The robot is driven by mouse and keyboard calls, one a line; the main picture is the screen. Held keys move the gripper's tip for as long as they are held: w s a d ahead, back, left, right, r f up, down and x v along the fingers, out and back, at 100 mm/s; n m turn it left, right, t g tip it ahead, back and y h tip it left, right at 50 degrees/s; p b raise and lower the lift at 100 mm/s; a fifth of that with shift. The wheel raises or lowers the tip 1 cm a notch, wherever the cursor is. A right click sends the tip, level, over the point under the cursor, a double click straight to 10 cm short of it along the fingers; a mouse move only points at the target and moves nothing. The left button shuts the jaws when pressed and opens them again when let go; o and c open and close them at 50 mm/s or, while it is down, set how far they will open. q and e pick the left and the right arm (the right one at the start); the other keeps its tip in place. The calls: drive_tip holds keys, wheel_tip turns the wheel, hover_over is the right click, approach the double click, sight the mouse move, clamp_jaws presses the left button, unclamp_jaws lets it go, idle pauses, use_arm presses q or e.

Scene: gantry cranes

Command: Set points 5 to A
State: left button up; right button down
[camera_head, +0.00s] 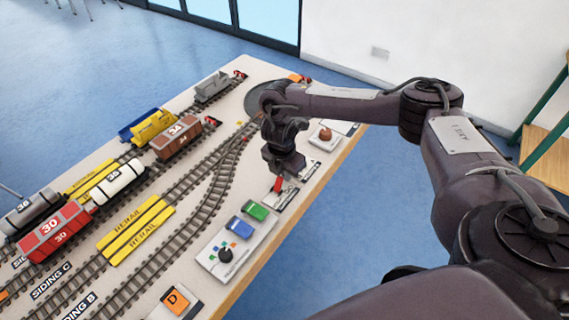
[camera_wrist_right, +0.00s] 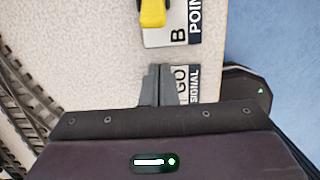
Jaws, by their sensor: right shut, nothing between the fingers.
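A yellow lever handle (camera_wrist_right: 153,12) shows at the top of the right wrist view, cut off by the frame edge. It stands over a white plate (camera_wrist_right: 165,38) that reads "B" and part of "POIN"; any number is out of frame. My right gripper (camera_wrist_right: 165,70) is shut and empty, its fingertips just below that plate in the picture. The fingers overlap a second plate (camera_wrist_right: 186,82) reading "GO" and "SIGNAL". In the head view my right gripper (camera_head: 286,170) is over the table's right edge, beside a red lever (camera_head: 278,184). My left gripper is not in view.
A railway layout fills the table (camera_head: 297,152), with tracks and several wagons such as a red one (camera_head: 55,232). A control box (camera_head: 238,245) with a black knob and green and blue blocks stands nearer. An orange "D" block (camera_head: 177,301) lies in front.

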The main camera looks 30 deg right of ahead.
drive_tip(key=shift+w+d+r+p, duration=0.25)
drive_tip(key=shift+d+r, duration=0.1)
drive_tip(key=shift+d, duration=0.2)
drive_tip(key=shift+w+d+r+p, duration=0.2)
drive_tip(key=shift+d+r+p, duration=0.1)
drive_tip(key=shift+d, duration=0.25)
drive_tip(key=shift+w+d+r, duration=0.2)
drive_tip(key=shift+d+r, duration=0.05)
drive_tip(key=shift+d, duration=0.35)
drive_tip(key=shift+s+r, duration=0.1)
